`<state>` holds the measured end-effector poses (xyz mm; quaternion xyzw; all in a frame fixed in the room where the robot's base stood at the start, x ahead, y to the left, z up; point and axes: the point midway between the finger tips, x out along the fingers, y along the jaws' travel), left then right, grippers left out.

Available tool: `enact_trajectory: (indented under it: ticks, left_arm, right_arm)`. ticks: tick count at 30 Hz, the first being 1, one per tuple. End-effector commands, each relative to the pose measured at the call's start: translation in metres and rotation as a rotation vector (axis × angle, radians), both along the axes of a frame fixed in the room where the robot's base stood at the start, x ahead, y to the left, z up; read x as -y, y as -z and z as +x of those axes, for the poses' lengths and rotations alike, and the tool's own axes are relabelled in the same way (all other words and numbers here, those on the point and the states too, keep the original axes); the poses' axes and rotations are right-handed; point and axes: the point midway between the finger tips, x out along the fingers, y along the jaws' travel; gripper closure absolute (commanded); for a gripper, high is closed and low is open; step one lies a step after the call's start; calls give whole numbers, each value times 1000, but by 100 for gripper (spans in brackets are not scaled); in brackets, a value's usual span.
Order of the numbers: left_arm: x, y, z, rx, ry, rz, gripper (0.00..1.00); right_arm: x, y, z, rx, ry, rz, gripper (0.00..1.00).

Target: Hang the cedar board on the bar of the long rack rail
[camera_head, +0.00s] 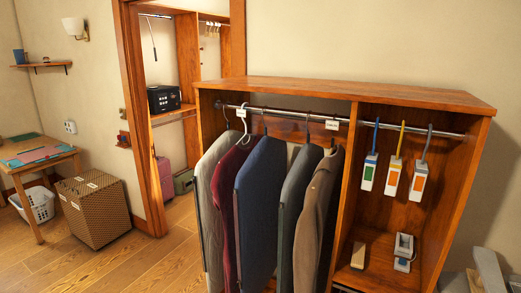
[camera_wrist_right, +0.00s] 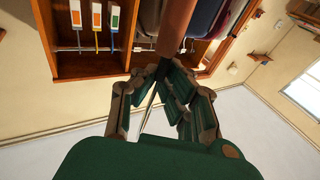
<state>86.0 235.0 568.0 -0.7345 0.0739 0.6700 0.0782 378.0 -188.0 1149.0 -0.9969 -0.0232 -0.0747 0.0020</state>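My right gripper (camera_wrist_right: 165,80) shows in the right wrist view with its fingers drawn together. A long reddish-brown wooden piece, which looks like the cedar board (camera_wrist_right: 177,28), extends from the fingertips, with a thin pale hook beside the fingers. Its far end is out of frame. In the head view the long rack rail (camera_head: 285,114) runs under the wooden cabinet top, with several garments hanging on it. Its bar goes on through the right bay, where three tagged hangers hang.
A wooden divider (camera_head: 345,190) splits the cabinet (camera_head: 400,94). A small wooden block (camera_head: 358,255) and a grey device (camera_head: 402,252) sit on the right bay's shelf. White tags (camera_head: 332,125) mark the rail. Bare bar shows between some hangers.

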Motion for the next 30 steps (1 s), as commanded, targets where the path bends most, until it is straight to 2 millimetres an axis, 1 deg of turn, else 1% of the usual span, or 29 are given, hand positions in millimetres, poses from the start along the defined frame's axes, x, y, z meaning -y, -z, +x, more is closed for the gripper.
enact_trajectory:
  ticks: [2, 3, 6, 12, 16, 21, 27, 30]
  left_arm:
    - [0, 0, 0, 0, 0, 0, 72]
    - [0, 14, 0, 0, 0, 0, 72]
    - [0, 36, 0, 1, 0, 0, 72]
    - [0, 74, 0, 0, -1, 1, 72]
    - [0, 93, 0, 0, -1, 1, 72]
    - [-1, 102, -1, -1, -1, 1, 72]
    - [-1, 101, -1, -1, -1, 1, 72]
    - [-1, 101, 0, -1, -1, 1, 72]
  right_arm:
    - [3, -2, 2, 1, 54, 5, 100]
    - [3, 12, 2, -1, 55, 0, 100]
    - [2, 34, 2, 0, 49, -2, 100]
    - [2, 72, 2, 1, 47, -2, 100]
    - [2, 91, 2, 1, 47, -1, 100]
    - [2, 100, 2, 2, 47, -1, 100]
    - [2, 99, 2, 2, 46, -1, 100]
    - [-1, 96, 4, 3, 32, -1, 100]
